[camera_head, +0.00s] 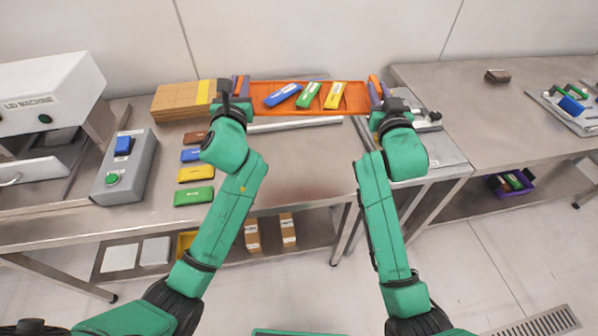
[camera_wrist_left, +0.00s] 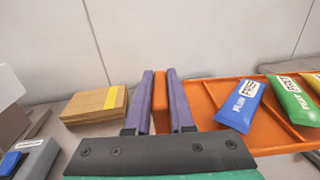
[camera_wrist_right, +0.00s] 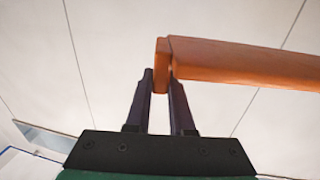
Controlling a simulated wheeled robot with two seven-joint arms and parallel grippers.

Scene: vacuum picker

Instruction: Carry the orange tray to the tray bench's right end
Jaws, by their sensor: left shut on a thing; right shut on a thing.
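The orange tray (camera_head: 318,90) is held up at the back of the bench, between my two grippers. In it lie a blue packet (camera_head: 283,95), a green packet (camera_head: 309,95) and a yellow packet (camera_head: 335,95). My left gripper (camera_head: 240,86) is shut on the tray's left end; the left wrist view shows its purple fingers (camera_wrist_left: 160,100) either side of an orange wall. My right gripper (camera_head: 377,90) is shut on the tray's right end; in the right wrist view its fingers (camera_wrist_right: 162,88) clasp the orange end part (camera_wrist_right: 230,60). The tray's underside is hidden in the head view.
A stack of brown cardboard (camera_head: 180,100) and a white lid machine (camera_head: 45,95) stand left. A grey control box (camera_head: 126,165) and several coloured packets (camera_head: 194,196) lie on the bench (camera_head: 290,180). A second bench (camera_head: 460,115) is on the right, with a purple bin (camera_head: 510,182) below.

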